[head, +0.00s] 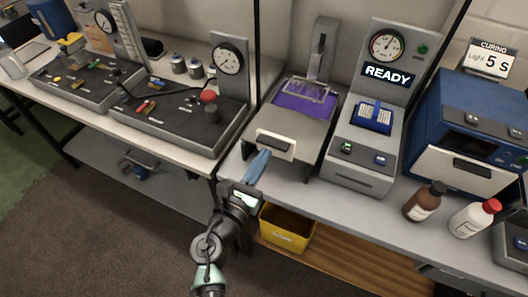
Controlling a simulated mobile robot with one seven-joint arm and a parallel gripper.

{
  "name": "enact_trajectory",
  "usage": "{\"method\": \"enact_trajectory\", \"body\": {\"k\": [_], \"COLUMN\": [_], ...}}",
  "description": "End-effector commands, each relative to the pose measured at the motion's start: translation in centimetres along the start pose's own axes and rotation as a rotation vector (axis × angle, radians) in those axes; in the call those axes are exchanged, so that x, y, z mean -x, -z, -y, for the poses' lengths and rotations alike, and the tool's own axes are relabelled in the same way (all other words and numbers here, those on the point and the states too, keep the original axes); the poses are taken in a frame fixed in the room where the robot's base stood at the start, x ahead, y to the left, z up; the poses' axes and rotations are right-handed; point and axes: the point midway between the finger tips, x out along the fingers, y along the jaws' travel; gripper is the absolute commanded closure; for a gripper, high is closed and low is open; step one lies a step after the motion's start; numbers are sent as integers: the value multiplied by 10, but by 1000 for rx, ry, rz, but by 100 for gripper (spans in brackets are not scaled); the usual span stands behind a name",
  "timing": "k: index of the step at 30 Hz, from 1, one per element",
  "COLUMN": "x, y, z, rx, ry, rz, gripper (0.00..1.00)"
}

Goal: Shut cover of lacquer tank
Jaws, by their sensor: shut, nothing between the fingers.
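The lacquer tank (338,103) appears to be the grey unit on the right bench with purple liquid (302,104) showing in its rear part. A grey flat cover (297,128) lies in front of the purple opening, with a pale handle plate (276,145) on its front. The purple surface is uncovered. A thin wire frame (305,88) sits over the liquid.
A grey READY unit (367,145) stands close on the right, a dark tray station (180,112) on the left. A yellow bin (286,229) sits below; bottles (423,201) stand right.

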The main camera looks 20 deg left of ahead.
Motion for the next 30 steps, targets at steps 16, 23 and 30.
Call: {"method": "enact_trajectory", "body": {"k": [16, 23, 30], "x": [-12, -35, -89], "y": [0, 1, 2], "z": [0, 1, 1], "rx": [0, -1, -2], "ry": [0, 3, 3], "rz": [0, 3, 4], "gripper": [100, 100, 100]}}
